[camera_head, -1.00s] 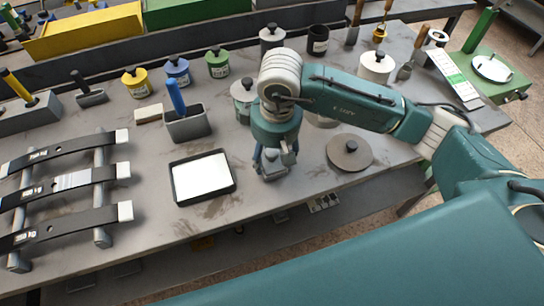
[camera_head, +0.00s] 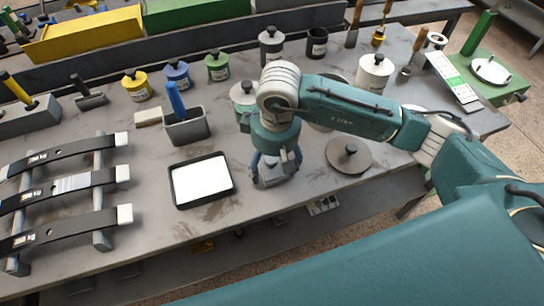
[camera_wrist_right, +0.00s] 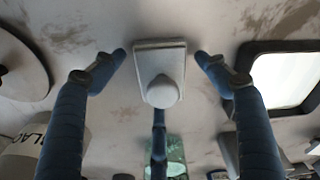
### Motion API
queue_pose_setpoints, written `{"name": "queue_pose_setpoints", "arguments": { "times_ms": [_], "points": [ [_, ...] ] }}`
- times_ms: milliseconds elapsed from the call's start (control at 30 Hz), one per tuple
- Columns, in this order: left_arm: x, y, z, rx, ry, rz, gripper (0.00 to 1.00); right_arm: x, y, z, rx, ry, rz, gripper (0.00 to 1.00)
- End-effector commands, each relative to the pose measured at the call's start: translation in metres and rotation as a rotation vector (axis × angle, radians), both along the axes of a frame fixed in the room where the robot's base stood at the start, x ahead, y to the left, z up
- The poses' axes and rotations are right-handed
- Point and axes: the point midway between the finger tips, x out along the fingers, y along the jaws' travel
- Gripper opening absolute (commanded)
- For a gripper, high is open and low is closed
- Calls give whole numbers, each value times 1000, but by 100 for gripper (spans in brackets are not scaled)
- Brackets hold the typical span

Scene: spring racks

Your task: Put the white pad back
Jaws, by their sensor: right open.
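A pale square pad with a rounded white knob (camera_wrist_right: 162,88) lies on the grey bench, and part of it shows under my right gripper in the head view (camera_head: 271,181). My right gripper (camera_head: 275,168) is open above it. A black tray (camera_head: 176,196) with a flat white surface inside (camera_head: 201,178) lies just left of the gripper, and the tray also shows in the wrist view (camera_wrist_right: 247,50). My left gripper is not in view.
A round grey disc with a dark knob (camera_head: 360,163) lies right of the gripper. Behind stand a grey bin with a blue handle (camera_head: 188,131) and lidded jars (camera_head: 216,72). A rack of dark spring strips (camera_head: 65,188) fills the left. The bench's front edge is close.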

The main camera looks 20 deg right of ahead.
Motion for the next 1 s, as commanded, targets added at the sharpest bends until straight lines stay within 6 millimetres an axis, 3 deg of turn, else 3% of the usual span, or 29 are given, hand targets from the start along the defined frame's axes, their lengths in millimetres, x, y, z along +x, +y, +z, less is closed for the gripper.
{"name": "queue_pose_setpoints", "arguments": {
  "times_ms": [67, 167, 600, 800, 1000],
  "points": [
    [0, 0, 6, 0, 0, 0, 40, 0, 0, 5, 1, 0, 0, 74],
    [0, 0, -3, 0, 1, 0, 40, 0, 0, 18, 2, -6, 2, 74],
    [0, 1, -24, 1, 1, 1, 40, -10, -2, 105, 1, -4, 0, 74],
    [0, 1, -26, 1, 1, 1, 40, -12, -2, 120, 0, -1, -1, 74],
    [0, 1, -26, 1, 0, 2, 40, -12, -2, 122, 0, 1, 0, 74]
  ]
}}
